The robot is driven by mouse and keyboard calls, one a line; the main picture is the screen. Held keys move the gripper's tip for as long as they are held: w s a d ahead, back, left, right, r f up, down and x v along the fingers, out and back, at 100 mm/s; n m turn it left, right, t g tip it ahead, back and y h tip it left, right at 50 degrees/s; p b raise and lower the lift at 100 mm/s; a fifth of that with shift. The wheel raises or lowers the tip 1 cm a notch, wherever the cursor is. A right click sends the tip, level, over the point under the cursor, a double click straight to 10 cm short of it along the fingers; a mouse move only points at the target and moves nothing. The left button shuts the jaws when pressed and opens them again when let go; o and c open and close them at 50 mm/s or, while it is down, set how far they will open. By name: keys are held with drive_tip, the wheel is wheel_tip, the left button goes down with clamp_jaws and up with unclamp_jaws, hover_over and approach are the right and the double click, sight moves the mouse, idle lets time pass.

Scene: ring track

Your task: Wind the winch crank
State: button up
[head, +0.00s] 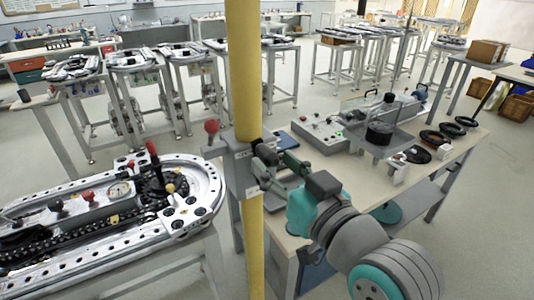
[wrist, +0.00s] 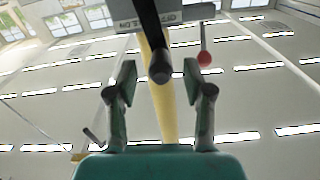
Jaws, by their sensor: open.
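A grey winch box (head: 243,168) is fixed to the yellow post (head: 247,75) in the head view. A lever with a red ball knob (head: 211,127) stands at its left; that knob also shows in the wrist view (wrist: 204,58). In the wrist view a dark crank arm (wrist: 153,35) reaches down across the post, its round handle end (wrist: 160,73) facing me. My gripper (wrist: 160,82) is open, with one finger on each side of the handle end and visible gaps to both. In the head view my gripper (head: 268,165) is close against the box's right side and hides part of the crank.
A ring track (head: 200,215) on a stand fills the lower left, with levers and a gauge. A workbench (head: 440,170) with a control box (head: 320,135) and black rings (head: 465,124) stands at right, behind my arm.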

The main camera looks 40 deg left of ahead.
sight(266, 155)
drive_tip(key=shift+x, duration=2)
drive_tip(key=shift+c, duration=0.2)
clamp_jaws()
